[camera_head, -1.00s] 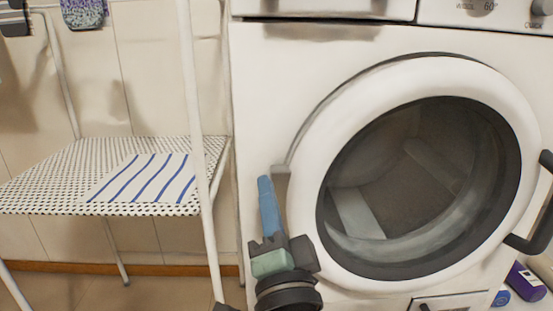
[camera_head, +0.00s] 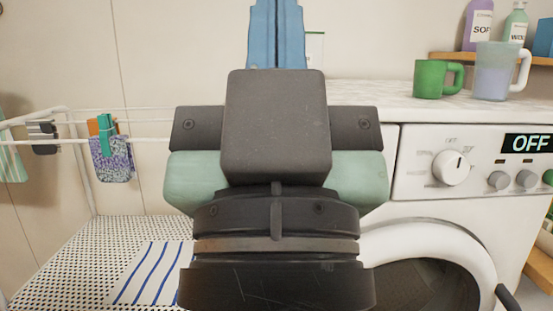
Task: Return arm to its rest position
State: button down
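My gripper (camera_head: 276,38) is upright in the middle of the view, very close to the camera, with its two blue fingers pointing up. The fingers lie side by side with only a thin dark line between them, and nothing shows held in them. The grey and green gripper body and black wrist below hide part of the drying rack and the washing machine's left side. The gripper appears clear of the machine. The washing machine (camera_head: 405,178) stands to the right, its round door (camera_head: 440,235) partly hidden by my wrist. Its display reads OFF.
A green mug (camera_head: 431,79) and a clear jug (camera_head: 492,72) stand on the machine's top. A shelf (camera_head: 480,57) with bottles is at the upper right. The white drying rack (camera_head: 90,235) at left holds a striped cloth (camera_head: 150,275) and hanging items.

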notch_tip(320, 180, up, 20)
jog(key=p, duration=1.8)
jog(key=shift+r, duration=0.25)
